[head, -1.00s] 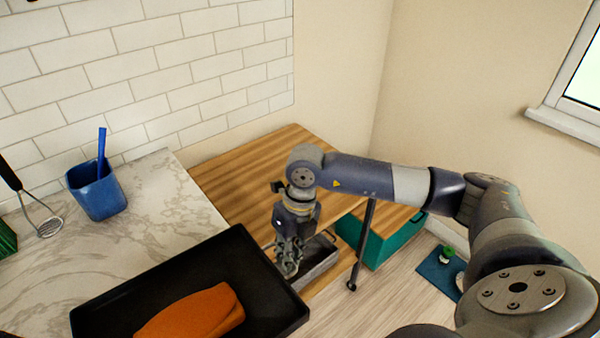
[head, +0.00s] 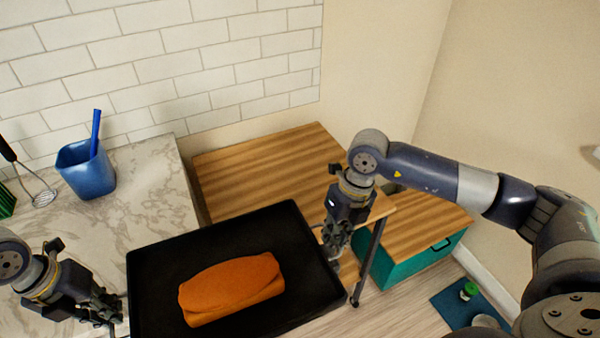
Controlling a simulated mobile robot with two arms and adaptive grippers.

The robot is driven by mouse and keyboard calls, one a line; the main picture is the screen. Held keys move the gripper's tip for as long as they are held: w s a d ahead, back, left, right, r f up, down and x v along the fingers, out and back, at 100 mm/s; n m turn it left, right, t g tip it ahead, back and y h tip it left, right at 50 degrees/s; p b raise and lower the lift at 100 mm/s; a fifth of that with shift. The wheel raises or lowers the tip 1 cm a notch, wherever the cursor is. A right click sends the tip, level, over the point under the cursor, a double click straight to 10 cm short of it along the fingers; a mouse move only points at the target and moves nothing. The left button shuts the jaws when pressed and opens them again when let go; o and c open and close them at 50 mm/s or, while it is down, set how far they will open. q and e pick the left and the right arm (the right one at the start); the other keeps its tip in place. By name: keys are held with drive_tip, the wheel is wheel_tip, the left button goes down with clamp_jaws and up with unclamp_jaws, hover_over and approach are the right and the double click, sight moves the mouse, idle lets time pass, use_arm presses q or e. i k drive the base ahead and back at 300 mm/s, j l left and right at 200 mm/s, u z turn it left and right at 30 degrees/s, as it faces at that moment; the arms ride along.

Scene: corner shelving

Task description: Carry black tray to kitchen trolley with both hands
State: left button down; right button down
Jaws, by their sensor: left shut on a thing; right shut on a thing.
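The black tray (head: 170,260) is held level in the head view, with an orange loaf-shaped thing (head: 232,287) lying in it. My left gripper (head: 118,308) is shut on the tray's left edge. My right gripper (head: 328,250) is shut on the tray's right edge. The wooden-topped kitchen trolley (head: 265,170) stands behind the tray against the wall. The tray is in front of the trolley and hides its near part.
A marble counter (head: 150,190) on the left carries a blue cup (head: 87,170) and a whisk (head: 42,196). A teal cabinet (head: 400,268) with a wooden top stands right of the trolley. A blue mat (head: 460,312) lies on the floor at the right. The trolley's visible top is clear.

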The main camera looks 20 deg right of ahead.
sight(285, 180)
drive_tip(key=i+l, duration=0.2)
drive_tip(key=l, duration=0.15)
drive_tip(key=i+l, duration=0.2)
drive_tip(key=l, duration=0.15)
drive_tip(key=i+l, duration=0.2)
drive_tip(key=l, duration=0.15)
drive_tip(key=i+l, duration=0.1)
drive_tip(key=i, duration=0.2)
drive_tip(key=i+l, duration=0.15)
drive_tip(key=i, duration=0.15)
drive_tip(key=u, duration=0.05)
